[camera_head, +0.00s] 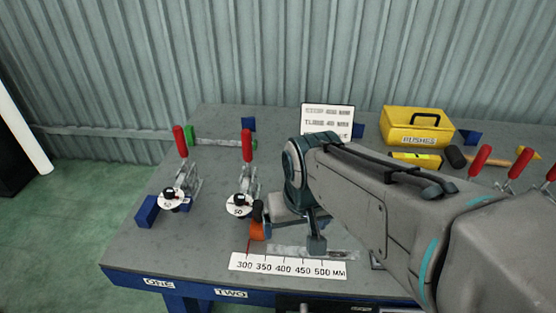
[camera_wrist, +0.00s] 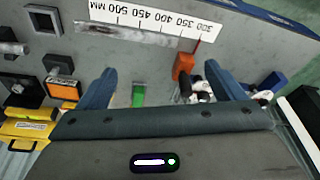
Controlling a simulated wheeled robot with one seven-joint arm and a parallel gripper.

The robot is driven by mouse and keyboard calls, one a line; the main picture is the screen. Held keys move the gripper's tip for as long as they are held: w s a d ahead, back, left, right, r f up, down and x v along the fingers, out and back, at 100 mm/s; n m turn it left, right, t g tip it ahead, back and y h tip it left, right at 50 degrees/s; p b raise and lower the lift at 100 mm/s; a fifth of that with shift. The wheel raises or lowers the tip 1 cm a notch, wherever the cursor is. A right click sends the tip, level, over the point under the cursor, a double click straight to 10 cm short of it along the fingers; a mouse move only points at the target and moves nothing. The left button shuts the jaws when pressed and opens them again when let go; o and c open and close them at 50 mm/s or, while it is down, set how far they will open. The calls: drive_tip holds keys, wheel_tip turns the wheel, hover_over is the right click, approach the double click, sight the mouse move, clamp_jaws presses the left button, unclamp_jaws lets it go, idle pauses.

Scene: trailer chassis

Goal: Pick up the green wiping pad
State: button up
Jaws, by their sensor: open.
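A small bright green piece (camera_wrist: 138,95), likely the wiping pad, lies on the grey workbench top (camera_head: 205,235) in the wrist view, between my fingers and nearer the left one. My gripper (camera_wrist: 161,72) is open and empty, its two blue fingers spread wide. Its lower edge is partly cut off by the gripper body. In the head view my arm hides that spot, and my gripper (camera_head: 292,228) hangs over the bench behind the number scale. Another green piece (camera_head: 190,134) stands at the back left beside a metal rod; I cannot tell its kind.
Two red-handled clamps (camera_head: 181,165) (camera_head: 247,170) stand left of my gripper. An orange block (camera_wrist: 183,66) is close to the right finger. A white number scale (camera_head: 288,266) lies along the front edge. A yellow box (camera_head: 413,126) stands back right. The left middle of the bench is clear.

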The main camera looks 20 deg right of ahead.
drive_tip(key=shift+o, duration=0.6)
drive_tip(key=w+d+r+m+g, duration=0.1)
drive_tip(key=w+d+m, duration=0.2)
drive_tip(key=w+m, duration=0.5)
drive_tip(key=w+b, duration=0.1)
drive_tip(key=w, duration=0.2)
drive_tip(key=w+d+f+m+g, duration=0.1)
drive_tip(key=w+d+f+m, duration=0.15)
drive_tip(key=w+m, duration=0.2)
drive_tip(key=w+d+f+m+b, duration=0.1)
drive_tip(key=w+d+m, duration=0.3)
drive_tip(key=w, duration=0.2)
drive_tip(key=w+d+f+m+g, duration=0.1)
drive_tip(key=w+d+f+m, duration=0.15)
drive_tip(key=w+m, duration=0.25)
wheel_tip(320, 180, down, 8)
drive_tip(key=shift+w+r, duration=0.1)
drive_tip(key=shift+r, duration=0.05)
drive_tip(key=shift+w+a+f, duration=0.1)
drive_tip(key=shift+a+f, duration=0.1)
drive_tip(key=shift+f, duration=1.3)
drive_tip(key=shift+w+a+f, duration=0.1)
drive_tip(key=shift+a+f, duration=0.05)
drive_tip(key=shift+f, duration=1.3)
drive_tip(key=c, duration=1.1)
